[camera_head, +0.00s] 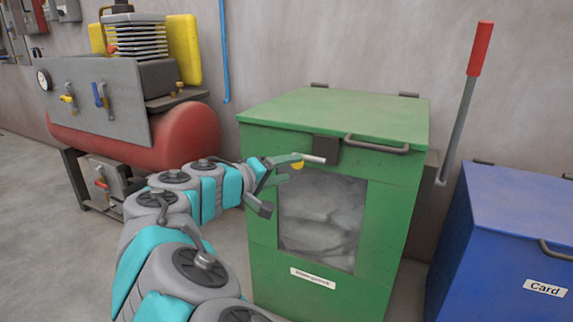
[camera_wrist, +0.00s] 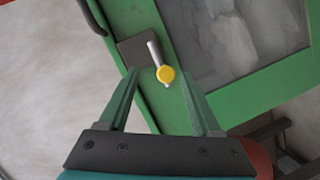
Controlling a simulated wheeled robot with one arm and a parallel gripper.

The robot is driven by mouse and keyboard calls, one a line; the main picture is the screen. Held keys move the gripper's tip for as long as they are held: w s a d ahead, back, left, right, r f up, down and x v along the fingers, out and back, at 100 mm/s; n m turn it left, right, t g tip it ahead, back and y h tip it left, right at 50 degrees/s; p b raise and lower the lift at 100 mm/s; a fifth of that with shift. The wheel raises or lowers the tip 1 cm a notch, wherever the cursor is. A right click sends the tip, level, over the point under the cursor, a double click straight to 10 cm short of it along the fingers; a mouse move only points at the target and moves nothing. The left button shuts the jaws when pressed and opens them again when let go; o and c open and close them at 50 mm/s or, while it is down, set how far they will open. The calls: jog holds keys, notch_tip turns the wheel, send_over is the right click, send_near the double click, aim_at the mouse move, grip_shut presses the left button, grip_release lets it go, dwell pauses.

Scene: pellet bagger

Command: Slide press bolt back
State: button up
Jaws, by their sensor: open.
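The green press (camera_head: 414,185) stands at centre with its lid down and a window in its front. Its bolt is a short silver rod (camera_head: 314,158) with a yellow knob (camera_head: 298,165), near the top of the front beside a dark block (camera_head: 326,149). The wrist view shows the rod (camera_wrist: 154,53), the knob (camera_wrist: 166,74) and the dark plate (camera_wrist: 134,50). My gripper (camera_head: 274,184) is open at the press's upper left front. In the wrist view, the knob appears between the fingertips (camera_wrist: 160,78), touching neither clearly. I cannot tell the depth gap.
A blue bin (camera_head: 513,225) labelled Card stands right of the press. A lever with a red grip (camera_head: 480,48) rises between them. A red tank machine (camera_head: 170,135) stands at left behind my arm. A handle (camera_head: 377,143) sticks out below the lid. Floor at left is clear.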

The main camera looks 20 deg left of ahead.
aim_at(296, 165)
jog(key=shift+n, duration=0.3)
jog(key=w, duration=0.2)
jog(key=w+f, duration=0.1)
jog(key=w, duration=0.3)
jog(key=shift+w+f, duration=0.25)
jog(key=shift+f, duration=0.05)
jog(key=shift+c, duration=0.2)
grip_shut()
dwell(1.0)
